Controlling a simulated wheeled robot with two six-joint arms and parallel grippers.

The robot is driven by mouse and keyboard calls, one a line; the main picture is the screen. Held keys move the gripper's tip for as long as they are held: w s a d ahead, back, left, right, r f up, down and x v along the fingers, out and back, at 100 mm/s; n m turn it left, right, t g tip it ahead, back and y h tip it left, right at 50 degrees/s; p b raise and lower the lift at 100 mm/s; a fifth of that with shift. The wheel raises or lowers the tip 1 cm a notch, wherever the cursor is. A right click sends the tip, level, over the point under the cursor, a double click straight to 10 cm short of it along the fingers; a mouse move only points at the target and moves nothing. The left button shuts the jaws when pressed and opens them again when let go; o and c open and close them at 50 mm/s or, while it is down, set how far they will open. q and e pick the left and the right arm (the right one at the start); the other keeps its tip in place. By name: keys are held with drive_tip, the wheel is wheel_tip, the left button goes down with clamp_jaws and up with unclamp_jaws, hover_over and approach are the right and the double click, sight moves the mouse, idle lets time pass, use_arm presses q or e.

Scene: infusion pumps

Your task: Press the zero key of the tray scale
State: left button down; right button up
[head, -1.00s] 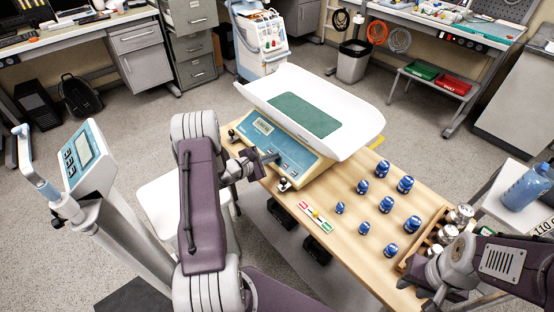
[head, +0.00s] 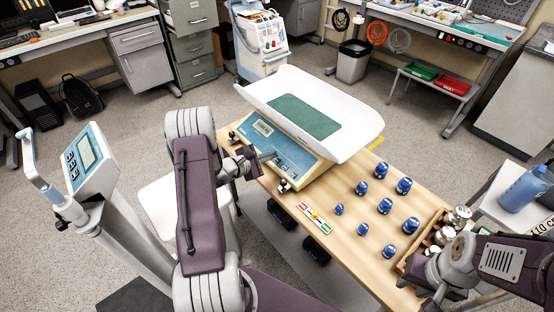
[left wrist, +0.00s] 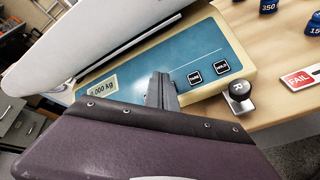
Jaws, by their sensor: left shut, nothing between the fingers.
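The tray scale has a white tray (head: 355,137) with a green mat, on a beige base with a blue key panel (head: 298,154). In the left wrist view the panel (left wrist: 205,50) shows a display (left wrist: 103,87) ending in "000 kg". Two dark square keys, one (left wrist: 195,77) beside the fingers and one (left wrist: 221,67) further right, are visible; their labels are too small to read surely. My left gripper (head: 272,157) is shut and empty, its tips over the panel, hiding part of it (left wrist: 162,84). Contact cannot be told. My right gripper is at the lower right, its fingers unclear.
Several blue weights (head: 385,205) stand on the wooden table (head: 340,255) right of the scale. A red-white-green strip (head: 315,219) lies near the front edge. A wooden rack (head: 425,245) with metal containers is at right. A black knob (left wrist: 239,91) sits by the scale's corner.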

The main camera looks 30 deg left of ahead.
use_arm(q)
drive_tip(key=r, duration=0.1)
drive_tip(key=s+r+p, duration=0.1)
drive_tip(key=r, duration=0.1)
drive_tip(key=shift+s+a+r+p, duration=0.2)
drive_tip(key=shift+a+r+p, duration=0.1)
drive_tip(key=shift+p, duration=0.05)
idle(0.4)
drive_tip(key=s+d+r+m+g+h+p, duration=0.1)
drive_tip(key=s+d+m+g+h, duration=0.2)
drive_tip(key=d, duration=0.5)
drive_tip(key=s+d+r+m+g+h+p, duration=0.1)
drive_tip(key=s+d+r+m+g, duration=0.1)
drive_tip(key=s+d+m+g, duration=0.55)
drive_tip(key=s+d+m, duration=0.1)
drive_tip(key=s+d, duration=0.3)
drive_tip(key=s+a+r+m+g+y+p, duration=0.1)
drive_tip(key=s+a+r+m+y+p, duration=0.1)
drive_tip(key=s+m+y, duration=0.6)
wheel_tip(320, 180, up, 2)
drive_tip(key=s+a+m, duration=0.1)
drive_tip(key=m, duration=0.3)
drive_tip(key=shift+s+a, duration=0.2)
